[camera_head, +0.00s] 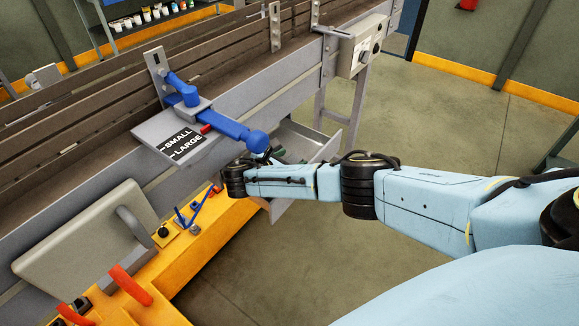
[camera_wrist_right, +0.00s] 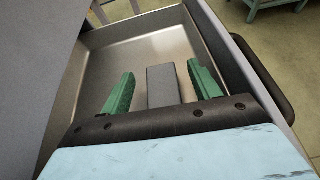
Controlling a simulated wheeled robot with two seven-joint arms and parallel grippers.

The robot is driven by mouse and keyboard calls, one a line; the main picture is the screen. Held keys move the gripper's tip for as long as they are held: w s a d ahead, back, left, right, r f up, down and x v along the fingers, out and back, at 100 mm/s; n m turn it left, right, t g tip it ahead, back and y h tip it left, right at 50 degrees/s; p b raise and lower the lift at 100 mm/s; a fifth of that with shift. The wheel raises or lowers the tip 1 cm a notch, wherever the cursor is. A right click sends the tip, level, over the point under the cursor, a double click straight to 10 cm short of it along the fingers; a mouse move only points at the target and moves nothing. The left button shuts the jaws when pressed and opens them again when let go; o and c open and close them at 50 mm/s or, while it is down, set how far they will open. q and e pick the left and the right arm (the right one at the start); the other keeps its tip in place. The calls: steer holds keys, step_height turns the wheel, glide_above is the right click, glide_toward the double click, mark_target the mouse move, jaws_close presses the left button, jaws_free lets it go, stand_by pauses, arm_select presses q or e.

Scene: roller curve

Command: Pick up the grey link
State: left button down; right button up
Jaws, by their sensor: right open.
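The grey link (camera_wrist_right: 162,88) is a plain grey block lying in an open metal drawer (camera_wrist_right: 148,52), seen in the right wrist view. My right gripper (camera_wrist_right: 162,70) is open, with one green finger on each side of the link. A gap shows between each finger and the link, and the link's near end is hidden by the gripper body. In the head view my right gripper (camera_head: 272,155) reaches into the drawer (camera_head: 313,135) under the conveyor, and the link cannot be made out there. My left gripper is not in view.
The blue lever (camera_head: 225,125) and the plate marked SMALL and LARGE (camera_head: 150,131) stick out above my right gripper. A yellow-orange base (camera_head: 215,235) with a grey panel (camera_head: 85,240) stands at the lower left. Floor at the right is clear.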

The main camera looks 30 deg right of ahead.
steer(key=x, duration=0.2)
steer(key=shift+w+d+f, duration=0.1)
steer(key=shift+d+f, duration=0.1)
steer(key=shift+d, duration=0.1)
steer(key=c, duration=1.1)
